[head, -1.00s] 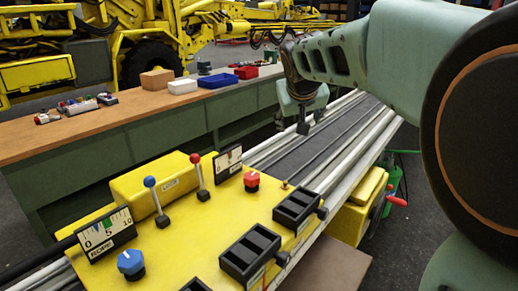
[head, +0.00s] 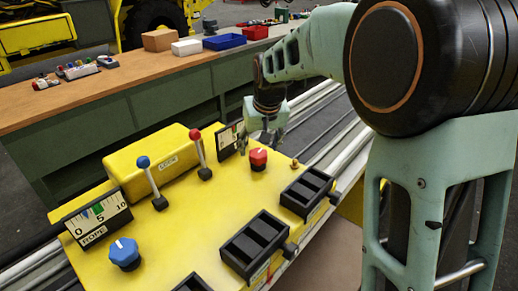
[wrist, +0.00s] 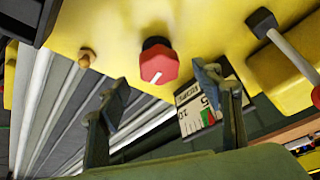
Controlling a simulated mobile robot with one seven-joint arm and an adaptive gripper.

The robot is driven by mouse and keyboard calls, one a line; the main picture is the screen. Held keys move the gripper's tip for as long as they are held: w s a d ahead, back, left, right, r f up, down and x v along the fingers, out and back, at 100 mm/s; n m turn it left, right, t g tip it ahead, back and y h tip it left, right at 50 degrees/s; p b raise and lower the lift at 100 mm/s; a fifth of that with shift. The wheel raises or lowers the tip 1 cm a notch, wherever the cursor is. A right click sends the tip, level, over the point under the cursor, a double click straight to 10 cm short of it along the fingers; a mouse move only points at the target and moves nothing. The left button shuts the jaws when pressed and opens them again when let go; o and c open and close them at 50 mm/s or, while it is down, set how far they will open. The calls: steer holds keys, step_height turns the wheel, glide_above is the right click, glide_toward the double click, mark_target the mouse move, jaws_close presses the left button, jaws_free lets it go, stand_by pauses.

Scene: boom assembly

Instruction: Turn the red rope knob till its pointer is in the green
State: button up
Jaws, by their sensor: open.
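The red knob (head: 258,158) sits on the yellow panel; its white line shows in the wrist view (wrist: 158,65). A gauge (head: 229,139) stands just left of it in the head view. In the wrist view the gauge (wrist: 186,122) shows red and green marks, partly hidden by a finger; I cannot tell where its pointer lies against the green. My gripper (head: 266,137) is beside the knob on the far side of the panel. In the wrist view my gripper (wrist: 163,84) is open, its two fingers apart, with the knob beyond the gap and nothing between them.
A blue-tipped lever (head: 150,180) and a red-tipped lever (head: 199,157) stand left of the knob. A small brass stud (head: 295,163) and black trays (head: 306,190) are to its right. A blue knob (head: 125,254) and second gauge (head: 96,219) are at the front left.

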mark_target(258, 156)
steer(key=shift+x, duration=1.4)
steer(key=shift+c, duration=0.6)
steer(key=c, duration=1)
steer(key=shift+c, duration=0.2)
steer(key=shift+a, duration=0.1)
steer(key=shift+m+h+b, duration=0.5)
steer(key=shift+m+h, duration=0.2)
steer(key=shift+m, duration=1.3)
